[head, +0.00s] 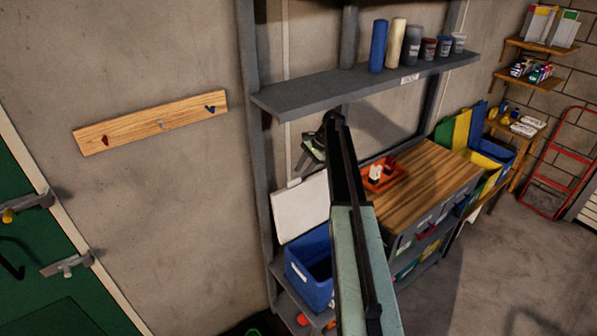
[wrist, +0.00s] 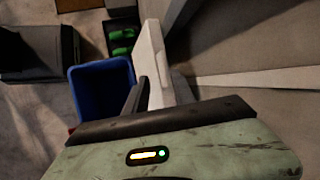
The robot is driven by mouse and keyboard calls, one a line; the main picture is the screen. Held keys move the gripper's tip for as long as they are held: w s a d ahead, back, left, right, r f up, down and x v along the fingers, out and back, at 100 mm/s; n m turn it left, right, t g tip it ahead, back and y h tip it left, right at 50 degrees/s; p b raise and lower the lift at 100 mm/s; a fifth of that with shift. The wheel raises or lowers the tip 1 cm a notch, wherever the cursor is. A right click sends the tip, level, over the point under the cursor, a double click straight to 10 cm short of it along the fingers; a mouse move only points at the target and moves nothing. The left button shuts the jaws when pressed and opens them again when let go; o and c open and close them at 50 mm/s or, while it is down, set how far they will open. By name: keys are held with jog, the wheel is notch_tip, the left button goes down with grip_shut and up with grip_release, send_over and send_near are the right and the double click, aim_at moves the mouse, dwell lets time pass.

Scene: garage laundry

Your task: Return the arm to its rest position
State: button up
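My arm reaches up from the bottom middle of the head view, in front of the grey shelving. My gripper (head: 312,149) is at its far end, raised below the upper shelf and above a white board (head: 301,207). In the wrist view, dark finger parts of my gripper (wrist: 138,94) show beyond its green body, in front of the white board (wrist: 151,55). They overlap dark shapes and shadow, so I cannot tell how far apart they are. I see nothing held.
A grey shelf (head: 345,88) with several cans and rolls is above the gripper. A blue bin (head: 309,268) stands below. A wooden worktop (head: 432,180) with an orange tray (head: 384,174) is to the right. A hook rail (head: 153,122) hangs on the left wall.

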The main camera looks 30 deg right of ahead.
jog(key=p+v, duration=0.1)
jog(key=v, duration=0.1)
jog(key=shift+d+r, duration=0.15)
jog(key=shift+r, duration=0.05)
